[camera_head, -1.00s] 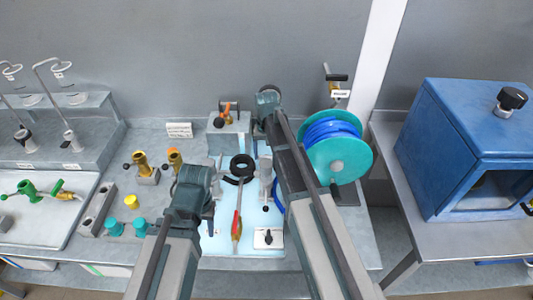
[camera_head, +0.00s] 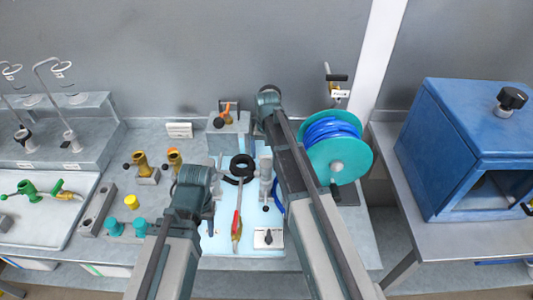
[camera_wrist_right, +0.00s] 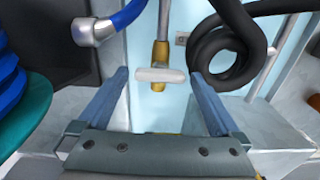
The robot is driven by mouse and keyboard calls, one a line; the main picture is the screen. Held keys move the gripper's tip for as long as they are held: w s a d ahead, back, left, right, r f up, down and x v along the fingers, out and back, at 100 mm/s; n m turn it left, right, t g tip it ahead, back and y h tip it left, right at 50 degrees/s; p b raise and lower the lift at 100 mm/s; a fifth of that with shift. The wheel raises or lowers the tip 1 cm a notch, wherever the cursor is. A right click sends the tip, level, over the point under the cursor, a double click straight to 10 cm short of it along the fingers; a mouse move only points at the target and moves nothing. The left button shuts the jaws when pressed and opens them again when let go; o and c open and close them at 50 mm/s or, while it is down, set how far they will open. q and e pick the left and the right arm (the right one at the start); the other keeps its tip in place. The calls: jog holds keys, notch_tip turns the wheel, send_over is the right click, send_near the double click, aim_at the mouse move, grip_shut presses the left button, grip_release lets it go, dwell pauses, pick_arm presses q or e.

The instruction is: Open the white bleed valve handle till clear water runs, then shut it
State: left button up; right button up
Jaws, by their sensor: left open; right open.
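The white bleed valve handle (camera_wrist_right: 153,75) is a short bar lying crosswise on a brass valve body (camera_wrist_right: 160,53) under a grey vertical pipe, in the right wrist view. My right gripper (camera_wrist_right: 160,82) is open, with one blue-grey finger on each side of the handle and a gap at both ends. No water shows at the valve. In the head view my right arm hides the valve and its own fingers. My left gripper (camera_head: 209,212) is open over the left part of the light-blue mat, away from the valve; its fingers are partly hidden by its wrist.
A blue hose with a metal end (camera_wrist_right: 97,31) and a coiled black hose (camera_wrist_right: 228,45) flank the valve. A teal reel with blue hose (camera_head: 338,160) stands right of my right arm. A red-and-yellow tool (camera_head: 237,225) lies on the mat (camera_head: 222,245). A blue cabinet (camera_head: 455,150) is far right.

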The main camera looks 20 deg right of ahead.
pick_arm(q)
jog(key=shift+r, duration=0.2)
pick_arm(e)
jog(key=shift+r, duration=0.15)
pick_arm(q)
notch_tip(320, 180, up, 14)
jog(key=p, duration=1.4)
jog(key=shift+f, duration=0.25)
pick_arm(e)
notch_tip(320, 180, up, 14)
jog(key=shift+f, duration=0.25)
pick_arm(q)
jog(key=shift+f, duration=0.1)
